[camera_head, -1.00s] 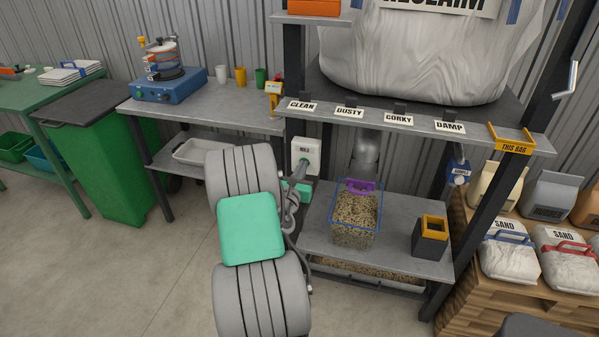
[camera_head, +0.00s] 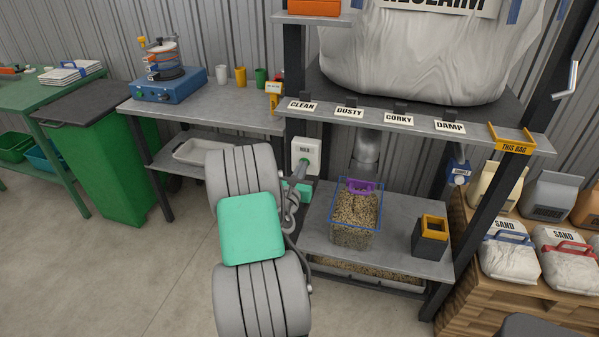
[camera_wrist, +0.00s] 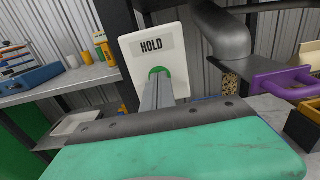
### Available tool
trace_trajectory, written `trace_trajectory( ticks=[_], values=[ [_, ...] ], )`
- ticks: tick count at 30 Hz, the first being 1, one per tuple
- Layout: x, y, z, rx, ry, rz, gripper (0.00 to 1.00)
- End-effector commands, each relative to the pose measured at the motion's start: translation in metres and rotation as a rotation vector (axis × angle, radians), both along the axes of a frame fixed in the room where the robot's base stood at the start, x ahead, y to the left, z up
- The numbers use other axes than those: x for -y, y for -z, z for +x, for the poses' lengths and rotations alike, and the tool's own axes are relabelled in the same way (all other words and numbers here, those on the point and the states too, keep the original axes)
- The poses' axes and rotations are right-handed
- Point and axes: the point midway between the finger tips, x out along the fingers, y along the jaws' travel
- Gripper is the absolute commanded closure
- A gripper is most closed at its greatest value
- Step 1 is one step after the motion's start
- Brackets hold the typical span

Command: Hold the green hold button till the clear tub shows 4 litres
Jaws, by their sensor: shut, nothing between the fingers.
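The green hold button (camera_wrist: 158,71) sits on a white plate labelled HOLD (camera_wrist: 152,47) on the rack's post; the plate also shows in the head view (camera_head: 305,149). My gripper (camera_wrist: 158,84) is shut and empty, its fingertips over the button and hiding most of it. I cannot tell whether they press it or stop just short. The clear tub (camera_head: 354,234) with a blue rim stands on the lower shelf under the grey spout (camera_head: 366,152), with speckled granules high inside. A purple piece (camera_head: 360,187) is at its back rim. Litre marks are too small to read.
A dark box with a yellow rim (camera_head: 431,232) stands right of the tub on the lower shelf (camera_head: 395,262). A tray of granules (camera_head: 368,278) lies beneath. A workbench (camera_head: 215,97) is on the left, sand bags (camera_head: 505,262) on the right.

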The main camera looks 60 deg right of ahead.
Motion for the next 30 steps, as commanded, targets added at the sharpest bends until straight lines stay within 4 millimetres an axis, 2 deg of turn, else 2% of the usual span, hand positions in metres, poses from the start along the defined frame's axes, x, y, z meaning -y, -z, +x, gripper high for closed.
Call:
trace_trajectory(
  ticks=[1, 20, 25, 30],
  values=[
    [0.005, -0.011, -0.001, 0.01, 0.009, -0.018, 1.0],
    [0.003, -0.01, -0.001, 0.009, 0.008, -0.017, 1.0],
    [-0.02, -0.007, -0.005, 0.008, 0.006, -0.018, 1.0],
    [-0.063, -0.003, -0.011, 0.001, 0.001, -0.01, 1.0]
  ],
)
